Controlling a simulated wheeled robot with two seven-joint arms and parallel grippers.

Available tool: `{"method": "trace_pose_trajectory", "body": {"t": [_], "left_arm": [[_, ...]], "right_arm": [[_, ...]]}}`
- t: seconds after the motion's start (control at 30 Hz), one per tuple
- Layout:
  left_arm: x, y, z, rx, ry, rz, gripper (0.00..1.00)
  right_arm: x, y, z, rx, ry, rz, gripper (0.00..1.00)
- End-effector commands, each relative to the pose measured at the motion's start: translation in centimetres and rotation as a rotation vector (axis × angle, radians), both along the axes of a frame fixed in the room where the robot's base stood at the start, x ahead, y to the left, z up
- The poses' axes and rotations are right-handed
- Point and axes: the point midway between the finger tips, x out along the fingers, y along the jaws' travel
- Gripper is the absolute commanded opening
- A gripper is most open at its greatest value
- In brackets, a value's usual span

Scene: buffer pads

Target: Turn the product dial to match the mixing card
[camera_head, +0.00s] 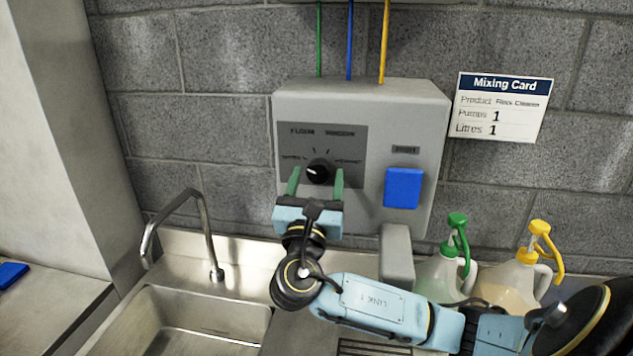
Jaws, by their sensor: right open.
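The black product dial (318,172) sits on a dark label panel (350,140) on the grey dispenser box (420,105). A light mark on the dial points to the upper left. Words ring it; "FLOOR" and "WINDOW" are at the top, the lower ones too small to read. My right gripper (315,182) is open, its two green fingers on either side of the dial from below; I cannot tell whether they touch it. My left gripper does not show.
A blue button (403,187) is right of the dial. Green-capped (440,275) and yellow-capped (505,282) pump jugs stand at the lower right, behind my arm. A tap (180,215) and sink (205,315) are lower left. A blue item (12,274) lies far left.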

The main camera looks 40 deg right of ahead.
Motion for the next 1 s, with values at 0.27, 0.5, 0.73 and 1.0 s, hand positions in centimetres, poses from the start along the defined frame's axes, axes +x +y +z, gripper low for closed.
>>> {"method": "trace_pose_trajectory", "body": {"t": [0.27,0.5,0.73,1.0], "left_arm": [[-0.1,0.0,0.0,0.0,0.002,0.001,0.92],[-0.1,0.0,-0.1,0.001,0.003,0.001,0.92],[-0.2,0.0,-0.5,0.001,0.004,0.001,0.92],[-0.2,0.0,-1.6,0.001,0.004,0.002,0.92]], "right_arm": [[0.0,0.0,0.0,0.0,0.0,0.0,0.33],[0.0,0.0,-0.1,0.003,-0.002,-0.001,0.18],[0.0,0.1,-0.2,0.042,-0.05,0.0,0.18],[0.2,0.3,-0.3,0.163,-0.197,0.0,0.18]]}}
